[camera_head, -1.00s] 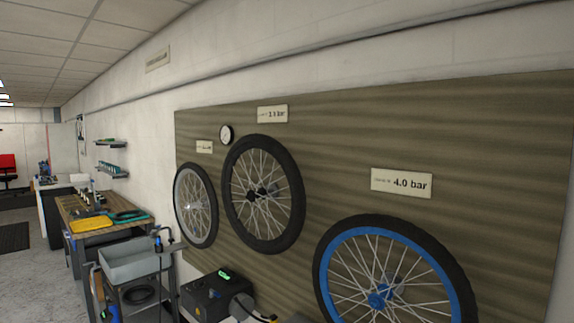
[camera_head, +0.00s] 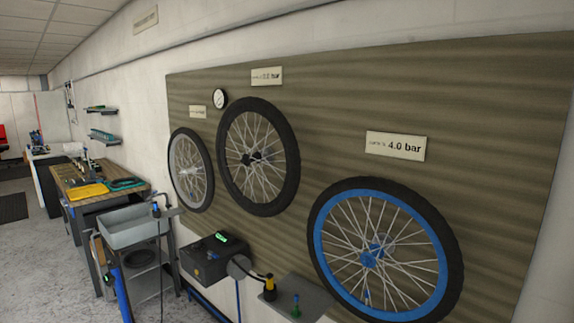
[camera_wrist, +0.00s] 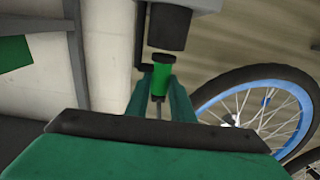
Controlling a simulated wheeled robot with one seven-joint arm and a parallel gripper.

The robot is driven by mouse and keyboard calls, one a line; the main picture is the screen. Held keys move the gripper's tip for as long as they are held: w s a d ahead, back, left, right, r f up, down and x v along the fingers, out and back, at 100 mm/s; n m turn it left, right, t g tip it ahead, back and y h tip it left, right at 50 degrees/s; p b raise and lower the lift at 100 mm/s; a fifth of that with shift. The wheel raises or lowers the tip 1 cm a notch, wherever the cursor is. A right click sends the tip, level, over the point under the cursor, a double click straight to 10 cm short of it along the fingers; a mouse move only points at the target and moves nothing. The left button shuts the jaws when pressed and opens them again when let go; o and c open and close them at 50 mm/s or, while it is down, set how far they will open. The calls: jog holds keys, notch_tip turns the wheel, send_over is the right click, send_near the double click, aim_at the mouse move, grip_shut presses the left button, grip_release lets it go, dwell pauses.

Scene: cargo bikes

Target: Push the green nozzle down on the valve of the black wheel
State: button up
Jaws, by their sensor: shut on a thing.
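The black wheel (camera_head: 291,160), with black rim and hub, hangs on the board between a silver-rimmed wheel and a blue-rimmed wheel in the head view. I cannot make out its valve. In the wrist view my gripper (camera_wrist: 161,90) has its two dark green fingers shut on a bright green piece with a black top, which looks like the green nozzle (camera_wrist: 161,77). A dark cylinder (camera_wrist: 169,27) is just above it. My gripper does not show in the head view.
A yellow-and-black nozzle (camera_head: 270,289) is on the shelf (camera_head: 312,295), beside a black compressor box (camera_head: 206,262) with a green display. The blue-rimmed wheel (camera_head: 453,262) hangs at the right. A grey trolley (camera_head: 135,235) and workbench are at the left.

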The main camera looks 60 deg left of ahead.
jog(key=v, duration=1.2)
dwell(0.6)
jog(key=shift+r, duration=0.1)
